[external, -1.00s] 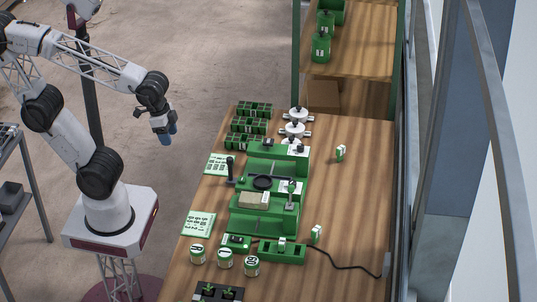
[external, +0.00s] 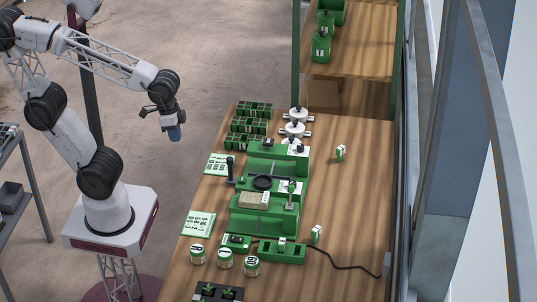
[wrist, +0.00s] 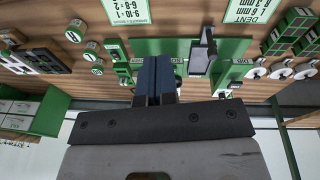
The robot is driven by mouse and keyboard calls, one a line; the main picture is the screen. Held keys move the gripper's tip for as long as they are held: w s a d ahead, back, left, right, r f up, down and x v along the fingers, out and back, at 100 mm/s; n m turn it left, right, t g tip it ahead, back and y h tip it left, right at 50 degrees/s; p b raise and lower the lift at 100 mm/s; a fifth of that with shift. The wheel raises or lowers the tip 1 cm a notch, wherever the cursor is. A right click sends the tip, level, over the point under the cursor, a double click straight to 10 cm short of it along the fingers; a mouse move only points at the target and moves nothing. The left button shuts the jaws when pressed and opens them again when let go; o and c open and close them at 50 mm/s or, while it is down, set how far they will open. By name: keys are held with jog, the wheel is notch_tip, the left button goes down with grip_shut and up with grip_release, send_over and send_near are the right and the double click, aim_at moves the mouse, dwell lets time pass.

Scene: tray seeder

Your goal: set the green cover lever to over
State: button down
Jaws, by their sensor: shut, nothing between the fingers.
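The green seeder machine (external: 263,222) stands on the wooden bench. An upright lever with a dark knob (external: 230,168) is at its left side, and a second, thinner lever (external: 291,192) stands at its right side. I cannot tell from these views which one is the cover lever, or read its setting. My gripper (external: 177,134) hangs in the air left of the bench, apart from the machine and both levers. In the wrist view its blue fingers (wrist: 156,62) are together and empty, with part of the green machine (wrist: 185,47) beyond them.
Green seed trays (external: 248,125) and white round parts (external: 295,130) are at the bench's far end. Labelled tins (external: 224,258) and a black tray (external: 217,292) are at the near end. Printed cards (external: 198,223) lie along the left edge. The bench's right side is mostly clear.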

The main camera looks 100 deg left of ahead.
jog(key=w+f+n+g+h, duration=0.1)
jog(key=w+n+g+h, duration=0.45)
jog(key=w, duration=1.45)
jog(key=w+a+f+n+t+h, duration=0.2)
jog(key=w+n, duration=0.3)
jog(key=w, duration=0.4)
jog(key=w+a+f+n+t+h, duration=0.1)
jog(key=w+a+f+n+h, duration=0.3)
jog(key=w, duration=0.6)
jog(key=shift+a+f+n+t+h, duration=0.15)
jog(key=shift+a+n+t+h, duration=0.35)
jog(key=shift+n, duration=0.65)
jog(key=shift+d, duration=0.1)
send_near(291, 196)
jog(key=shift+s+x, duration=0.1)
jog(key=shift+x, duration=0.85)
jog(key=shift+s+x, duration=0.15)
jog(key=shift+x, duration=0.8)
